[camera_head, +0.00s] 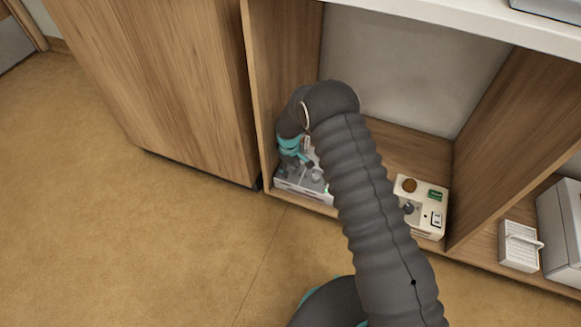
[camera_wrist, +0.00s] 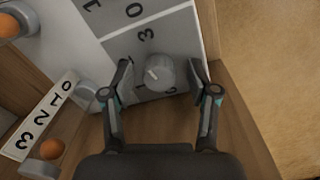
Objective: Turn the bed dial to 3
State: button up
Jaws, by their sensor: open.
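In the wrist view, a round grey dial knob (camera_wrist: 160,74) stands on a light grey panel (camera_wrist: 181,33) with dark numerals. A 3 is printed just above the knob; the marks below it are partly hidden. A short pale mark on the knob sits toward its left side; I cannot tell which number it points at. My gripper (camera_wrist: 161,78) is open, one finger on each side of the knob. In the head view, my gripper (camera_head: 292,152) is over a grey-white box (camera_head: 292,187) at the left of the low shelf, and my arm hides part of it.
A cream box (camera_head: 432,213) with an orange button, green part and dark knob stands right on the shelf. A white strip numbered 0 to 3 (camera_wrist: 40,117) and orange buttons (camera_wrist: 50,149) lie left in the wrist view. Wooden shelf walls (camera_head: 283,80) stand close by.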

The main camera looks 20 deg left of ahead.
aim_at(289, 169)
grip_shut()
jog(key=shift+f+m+b, duration=0.2)
jog(key=shift+m+b, duration=0.6)
jog(key=shift+b, duration=0.1)
jog(key=shift+r+m+b, duration=0.2)
jog(key=shift+m+b, duration=0.35)
jog(key=shift+m, duration=0.25)
grip_release()
jog(key=shift+r, duration=0.1)
notch_tip(289, 169, up, 12)
jog(key=shift+s+a, duration=0.25)
